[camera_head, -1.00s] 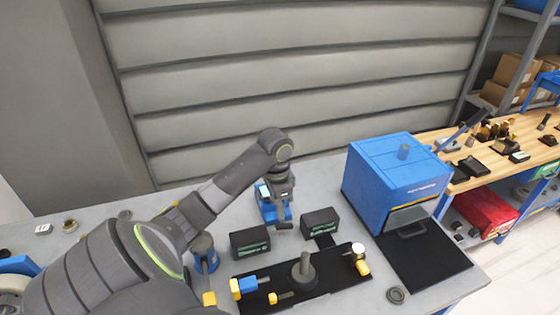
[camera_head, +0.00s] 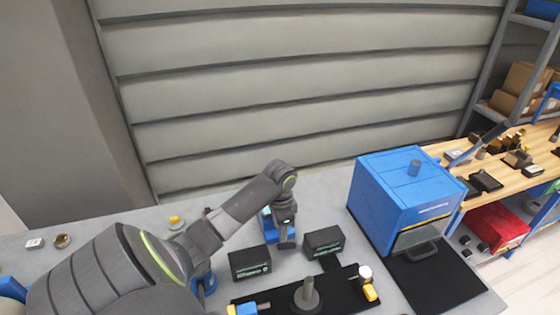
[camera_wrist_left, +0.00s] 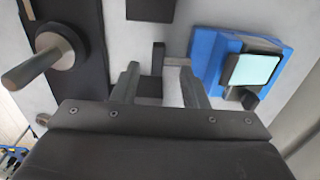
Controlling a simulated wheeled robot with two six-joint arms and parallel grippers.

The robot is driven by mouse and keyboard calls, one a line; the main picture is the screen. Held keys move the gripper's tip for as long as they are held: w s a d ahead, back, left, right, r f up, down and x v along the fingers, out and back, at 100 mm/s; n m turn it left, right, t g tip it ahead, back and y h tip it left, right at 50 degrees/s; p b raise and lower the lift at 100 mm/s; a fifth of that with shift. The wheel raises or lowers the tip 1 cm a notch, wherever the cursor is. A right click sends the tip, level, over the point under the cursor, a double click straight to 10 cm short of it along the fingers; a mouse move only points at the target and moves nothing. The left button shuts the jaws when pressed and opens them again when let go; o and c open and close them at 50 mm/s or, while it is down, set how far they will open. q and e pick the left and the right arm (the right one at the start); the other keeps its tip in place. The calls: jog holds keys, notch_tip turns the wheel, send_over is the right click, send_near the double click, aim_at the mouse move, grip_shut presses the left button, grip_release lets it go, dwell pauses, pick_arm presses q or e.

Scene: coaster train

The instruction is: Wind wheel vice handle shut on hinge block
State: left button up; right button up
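My left gripper (camera_head: 285,242) comes in from the left and points down beside a small blue device (camera_head: 266,222). In the left wrist view this device (camera_wrist_left: 212,58) has a pale teal face and lies just right of the fingers. The left gripper's fingers (camera_wrist_left: 160,84) are apart. A dark upright bar (camera_wrist_left: 158,55) and a short grey crossbar (camera_wrist_left: 177,61) show between and just beyond the fingertips; I cannot tell if they touch. Another blue fixture (camera_head: 205,283) is mostly hidden by my arm. I cannot tell for sure which piece is the vice handle or hinge block.
Two black boxes (camera_head: 249,264) (camera_head: 323,242) stand near the gripper. A black mat (camera_head: 335,294) in front holds a grey post (camera_head: 307,294) and yellow-tipped pieces. A large blue machine (camera_head: 400,200) stands at right on the grey table. Bare tabletop shows behind the boxes.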

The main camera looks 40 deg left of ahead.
aim_at(280, 245)
pick_arm(q)
notch_tip(280, 245, down, 7)
jog(key=shift+f+p, duration=0.2)
jog(key=shift+p, duration=0.35)
jog(key=shift+s+d, duration=0.1)
grip_shut()
